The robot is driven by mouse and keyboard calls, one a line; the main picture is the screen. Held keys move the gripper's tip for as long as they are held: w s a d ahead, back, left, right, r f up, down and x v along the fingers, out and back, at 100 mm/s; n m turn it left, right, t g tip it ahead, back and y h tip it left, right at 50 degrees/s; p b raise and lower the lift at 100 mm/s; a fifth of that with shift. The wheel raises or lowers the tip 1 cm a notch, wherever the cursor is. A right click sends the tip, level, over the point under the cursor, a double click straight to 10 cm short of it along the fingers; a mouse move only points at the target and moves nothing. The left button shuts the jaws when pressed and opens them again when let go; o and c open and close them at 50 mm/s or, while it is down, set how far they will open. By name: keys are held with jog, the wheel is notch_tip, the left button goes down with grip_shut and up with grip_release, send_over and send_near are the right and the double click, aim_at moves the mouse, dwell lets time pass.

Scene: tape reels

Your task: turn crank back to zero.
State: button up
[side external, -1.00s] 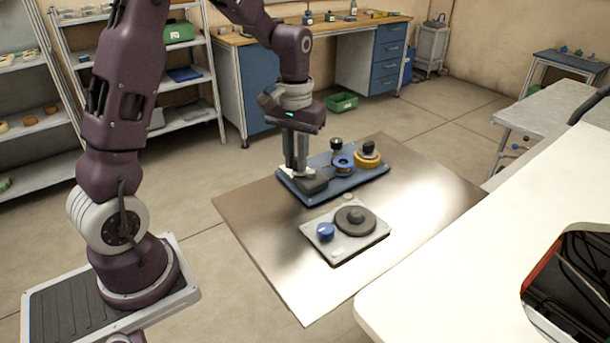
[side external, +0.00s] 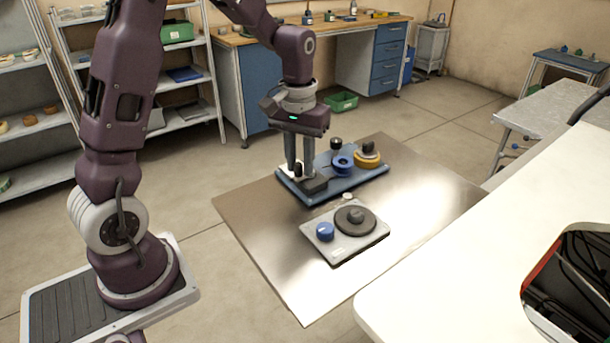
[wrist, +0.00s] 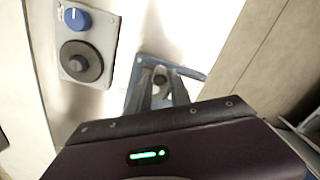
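The crank, as far as I can tell, is the dark arm (side external: 314,186) with an upright black knob (side external: 298,170) at the left end of the blue base (side external: 345,184). My gripper (side external: 300,180) points straight down over it. Its two fingers stand apart, one on each side of the knob. In the wrist view my gripper (wrist: 160,104) shows a gap between the fingers, with the dark knob (wrist: 160,80) visible in it. I see no finger clearly pressing on the knob. The crank's zero mark cannot be made out.
A blue reel (side external: 342,163) and a yellow reel (side external: 367,157) sit on the base. In front is a grey panel (side external: 345,246) with a blue knob (side external: 325,231) and a dark disc (side external: 355,220). A small pale disc (side external: 347,196) lies behind it. The metal tabletop's right side is clear.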

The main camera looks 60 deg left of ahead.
jog(key=shift+o, duration=0.7)
jog(key=shift+s, duration=0.15)
jog(key=shift+f, duration=0.1)
jog(key=shift+r, duration=3.5)
jog(key=shift+s, duration=0.1)
jog(key=s+d+r+m+t, duration=0.2)
jog(key=s+d, duration=0.3)
jog(key=s, duration=0.5)
jog(key=s+d+r+m+t, duration=0.3)
jog(key=s+d+m, duration=0.1)
jog(key=s, duration=0.6)
jog(key=shift+d+r, duration=0.2)
jog(key=shift+d, duration=0.45)
